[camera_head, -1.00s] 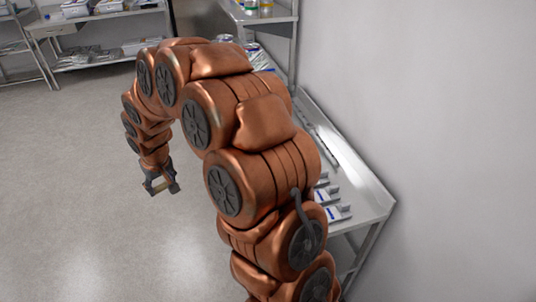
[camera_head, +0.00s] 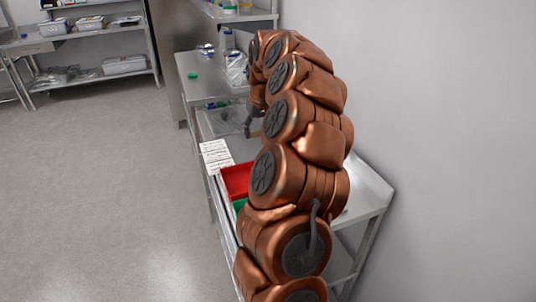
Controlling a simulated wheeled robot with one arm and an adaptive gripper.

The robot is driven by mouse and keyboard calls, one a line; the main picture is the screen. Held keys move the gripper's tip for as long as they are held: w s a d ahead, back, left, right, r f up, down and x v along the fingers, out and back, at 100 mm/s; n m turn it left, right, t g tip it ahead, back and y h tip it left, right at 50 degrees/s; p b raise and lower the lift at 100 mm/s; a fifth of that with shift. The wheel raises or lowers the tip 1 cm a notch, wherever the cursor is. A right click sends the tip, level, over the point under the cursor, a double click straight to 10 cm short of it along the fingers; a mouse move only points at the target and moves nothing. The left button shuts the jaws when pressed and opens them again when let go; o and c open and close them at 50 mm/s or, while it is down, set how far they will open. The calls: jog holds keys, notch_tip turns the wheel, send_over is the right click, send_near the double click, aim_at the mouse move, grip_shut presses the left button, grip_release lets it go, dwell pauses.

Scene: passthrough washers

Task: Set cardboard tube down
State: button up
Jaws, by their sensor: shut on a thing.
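My gripper (camera_head: 250,122) is at the far end of my arched copper arm, left of the arm in the head view. It is over the steel work table (camera_head: 376,196), near the wire or clear-looking items at the table's far part. It is shut on the cardboard tube, of which at most a small brownish bit shows at the fingers. The rest of the tube is hidden by the fingers and the arm. I cannot tell whether the tube touches anything below.
A red bin (camera_head: 236,180) and a green bin (camera_head: 239,205) stand on the table beside my arm, near a white labelled sheet (camera_head: 216,156). A steel counter (camera_head: 205,72) with bottles is behind. The floor (camera_head: 100,200) at left is clear.

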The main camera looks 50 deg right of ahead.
jog(key=shift+s+d+f, duration=0.15)
jog(key=shift+f+p, duration=1.25)
jog(key=shift+f, duration=3.7)
jog(key=o, duration=0.8)
jog(key=shift+r, duration=0.1)
jog(key=shift+r, duration=0.2)
jog(key=b+v, duration=0.2)
jog(key=v, duration=0.9)
jog(key=shift+s+r, duration=0.1)
jog(key=shift+r, duration=0.25)
